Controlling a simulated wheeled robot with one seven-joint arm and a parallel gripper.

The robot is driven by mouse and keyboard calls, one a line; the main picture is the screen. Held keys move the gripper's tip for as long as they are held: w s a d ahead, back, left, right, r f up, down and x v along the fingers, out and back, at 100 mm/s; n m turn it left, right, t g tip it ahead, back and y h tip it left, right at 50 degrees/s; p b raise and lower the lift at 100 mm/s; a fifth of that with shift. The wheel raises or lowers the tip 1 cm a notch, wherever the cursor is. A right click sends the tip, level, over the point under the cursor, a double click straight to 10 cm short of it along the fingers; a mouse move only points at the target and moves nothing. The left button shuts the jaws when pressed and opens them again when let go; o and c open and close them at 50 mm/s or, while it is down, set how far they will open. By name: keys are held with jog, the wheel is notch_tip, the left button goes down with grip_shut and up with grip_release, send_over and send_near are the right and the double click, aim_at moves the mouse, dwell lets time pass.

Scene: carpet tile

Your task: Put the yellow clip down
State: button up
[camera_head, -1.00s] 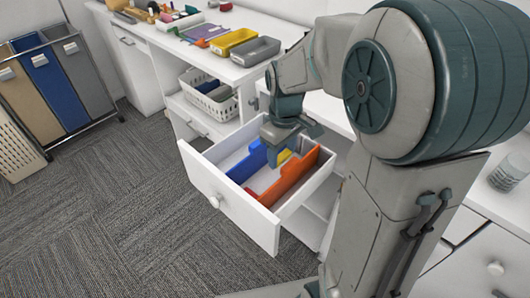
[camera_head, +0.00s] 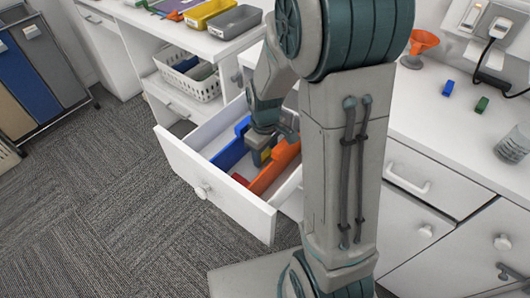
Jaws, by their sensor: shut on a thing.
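My gripper (camera_head: 262,152) reaches down into the open white drawer (camera_head: 218,190). It is between a blue divider (camera_head: 229,156) on the left and an orange divider (camera_head: 272,174) on the right. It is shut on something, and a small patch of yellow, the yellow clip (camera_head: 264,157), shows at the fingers. Most of the clip is hidden by the gripper. I cannot tell whether it touches the drawer floor.
My arm hides the drawer's right rear. The right counter holds an orange funnel (camera_head: 419,46), a blue block (camera_head: 448,88), a green block (camera_head: 482,104) and a clear beaker (camera_head: 513,145). A white basket (camera_head: 190,82) sits on a shelf behind. Carpet is clear at front left.

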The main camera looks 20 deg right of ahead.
aim_at(265, 155)
jog(key=shift+f, duration=0.25)
jog(key=shift+f, duration=0.15)
jog(key=o, duration=0.9)
jog(key=shift+o, duration=0.2)
notch_tip(265, 155, up, 12)
jog(key=p, duration=0.2)
jog(key=s+r+m+t, duration=0.1)
jog(key=s+r+m, duration=0.1)
jog(key=s, duration=0.4)
jog(key=s+r+m+t, duration=0.1)
jog(key=s+r+m, duration=0.2)
jog(key=s+m, duration=0.2)
jog(key=shift+s+d, duration=0.35)
jog(key=shift+s, duration=0.75)
